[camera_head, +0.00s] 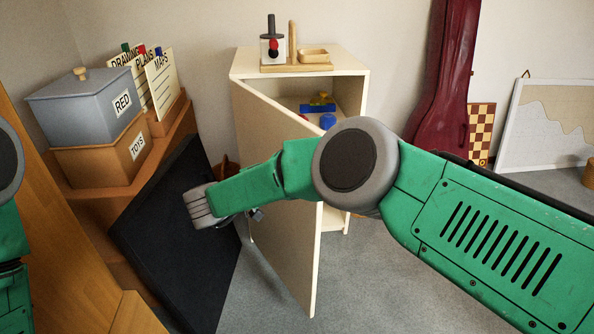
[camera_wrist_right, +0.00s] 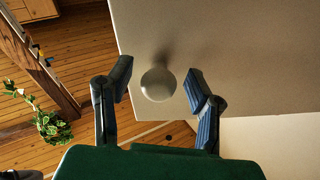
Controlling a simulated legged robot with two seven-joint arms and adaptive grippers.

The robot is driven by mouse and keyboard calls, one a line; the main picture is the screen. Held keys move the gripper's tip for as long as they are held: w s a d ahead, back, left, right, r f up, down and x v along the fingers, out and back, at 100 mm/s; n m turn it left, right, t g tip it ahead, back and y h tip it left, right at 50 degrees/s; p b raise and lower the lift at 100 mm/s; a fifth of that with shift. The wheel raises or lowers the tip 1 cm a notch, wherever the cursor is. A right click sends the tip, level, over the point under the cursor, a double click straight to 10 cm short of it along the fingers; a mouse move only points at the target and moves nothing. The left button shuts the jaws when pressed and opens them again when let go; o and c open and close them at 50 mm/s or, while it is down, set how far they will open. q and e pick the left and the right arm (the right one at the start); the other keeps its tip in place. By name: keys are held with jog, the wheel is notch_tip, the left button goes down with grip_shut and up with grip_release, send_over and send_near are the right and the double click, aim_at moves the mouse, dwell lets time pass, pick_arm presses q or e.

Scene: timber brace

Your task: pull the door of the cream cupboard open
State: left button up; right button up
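The cream cupboard (camera_head: 350,64) stands against the back wall. Its door (camera_head: 285,260) is hinged on the left and stands well open, swung out toward me. Blue and yellow items show inside. My right arm crosses in front of the cupboard, and its hand reaches the door's outer face. My right gripper (camera_wrist_right: 159,76) is open in the right wrist view, with one finger on each side of the round door knob (camera_wrist_right: 158,84). Gaps show between fingers and knob. In the head view this gripper is mostly hidden by my wrist. My left arm shows at the left edge; its gripper is out of view.
A black panel (camera_head: 180,245) leans left of the door, close to my right wrist. Grey and wooden boxes (camera_head: 85,100) stand on a shelf at left. A dark red instrument case (camera_head: 443,75) and a checkered board (camera_head: 481,132) stand right of the cupboard. Grey floor shows below.

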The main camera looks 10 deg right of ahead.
aim_at(296, 130)
notch_tip(296, 130, up, 10)
jog(key=shift+a+f, duration=0.1)
dwell(0.6)
